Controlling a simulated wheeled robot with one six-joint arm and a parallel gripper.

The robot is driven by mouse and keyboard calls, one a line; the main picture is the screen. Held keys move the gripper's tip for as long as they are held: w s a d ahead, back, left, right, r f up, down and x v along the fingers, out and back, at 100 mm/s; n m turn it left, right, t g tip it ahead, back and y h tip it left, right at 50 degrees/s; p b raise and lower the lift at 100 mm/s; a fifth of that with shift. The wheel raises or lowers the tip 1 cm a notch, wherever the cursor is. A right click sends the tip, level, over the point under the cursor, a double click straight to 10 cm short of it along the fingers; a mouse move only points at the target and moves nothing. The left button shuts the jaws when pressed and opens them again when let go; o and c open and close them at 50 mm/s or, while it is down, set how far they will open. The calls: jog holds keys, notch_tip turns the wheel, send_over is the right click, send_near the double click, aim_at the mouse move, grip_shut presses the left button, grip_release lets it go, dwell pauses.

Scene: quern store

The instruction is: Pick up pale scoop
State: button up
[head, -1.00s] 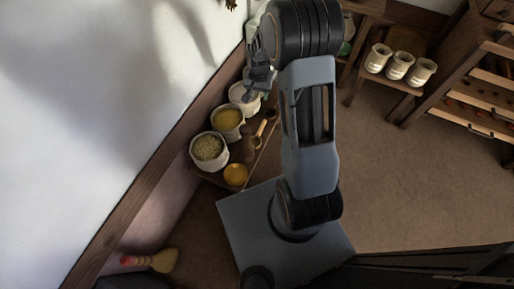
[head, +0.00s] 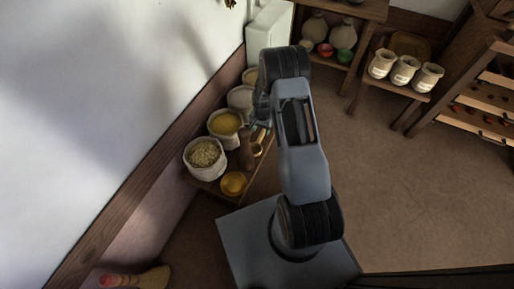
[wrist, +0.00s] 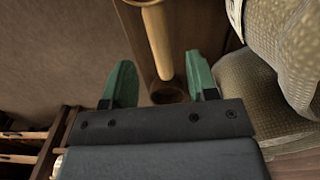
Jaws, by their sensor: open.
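A pale wooden rod, which looks like the handle of the pale scoop (wrist: 157,40), runs down the wrist view toward the gap between my fingers. Its far end is cut off at the top edge, so I cannot see its whole shape. My gripper (wrist: 162,82) is open, with one green finger on each side of the rod's lower end. Nothing is clasped, and I cannot tell whether a finger touches it. In the head view my gripper (head: 259,126) is over the low shelf, partly hidden by my arm; a small part of the scoop (head: 258,149) seems to show there.
Sacks of grain (head: 205,158) and yellow meal (head: 224,124) line the shelf against the wall. A brown vessel (head: 247,150) and a yellow bowl (head: 233,184) stand close by. Bulging woven sacks (wrist: 265,90) crowd the right of the wrist view. Open floor (head: 385,190) lies right.

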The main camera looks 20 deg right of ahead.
aim_at(261, 135)
jog(key=shift+f+b, duration=1.3)
jog(key=shift+f, duration=1.45)
jog(key=shift+c, duration=0.2)
grip_shut()
